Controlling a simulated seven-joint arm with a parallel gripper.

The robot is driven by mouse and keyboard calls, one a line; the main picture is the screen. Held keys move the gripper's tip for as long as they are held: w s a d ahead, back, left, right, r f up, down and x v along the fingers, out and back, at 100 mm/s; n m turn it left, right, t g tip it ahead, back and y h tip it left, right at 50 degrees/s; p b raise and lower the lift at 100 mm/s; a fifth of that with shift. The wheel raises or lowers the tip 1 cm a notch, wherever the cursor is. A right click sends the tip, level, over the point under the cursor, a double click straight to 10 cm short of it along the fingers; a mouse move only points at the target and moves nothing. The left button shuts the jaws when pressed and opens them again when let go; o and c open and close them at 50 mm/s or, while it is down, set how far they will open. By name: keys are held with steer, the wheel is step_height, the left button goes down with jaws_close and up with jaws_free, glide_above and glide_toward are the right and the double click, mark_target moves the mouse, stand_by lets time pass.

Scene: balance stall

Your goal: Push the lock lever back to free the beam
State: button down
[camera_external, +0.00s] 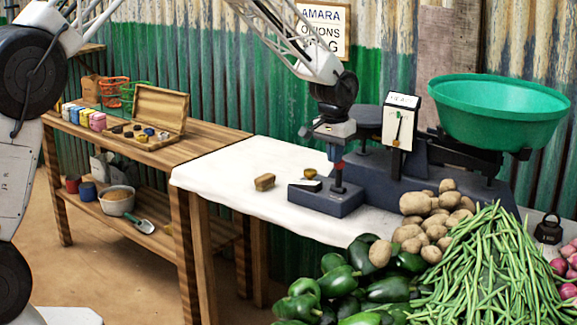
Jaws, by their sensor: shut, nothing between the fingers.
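A dark blue-grey balance (428,180) stands on the white-clothed table, with a wide green pan (505,108) at its right end and a dark round plate (373,114) at its left. A white card with a pointer (400,118) stands at its middle. A thin upright lever (338,180) rises from a low dark block (325,200) at the balance's left front; a red part shows near its top. My gripper (337,150) is shut, pointing down right above or at the lever's top. Whether it touches the lever I cannot tell. The beam is partly hidden.
A small brown block (265,182) lies on the cloth, left of the lever block. Potatoes (432,225), green beans (490,270) and green peppers (345,290) are heaped in front. A wooden bench (195,145) with an open weight box (150,115) stands left.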

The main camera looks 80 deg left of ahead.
steer(key=shift+g+h, duration=0.3)
steer(key=f, duration=0.1)
steer(key=d+f, duration=0.1)
steer(key=f, duration=0.1)
steer(key=s+f, duration=0.1)
steer(key=f, duration=0.1)
steer(key=shift+s+d, duration=0.1)
steer(key=shift+d, duration=0.25)
steer(key=shift+w+a, duration=0.2)
steer(key=shift+r, duration=0.15)
step_height(320, 180, up, 7)
steer(key=s, duration=0.1)
steer(key=shift+d, duration=0.35)
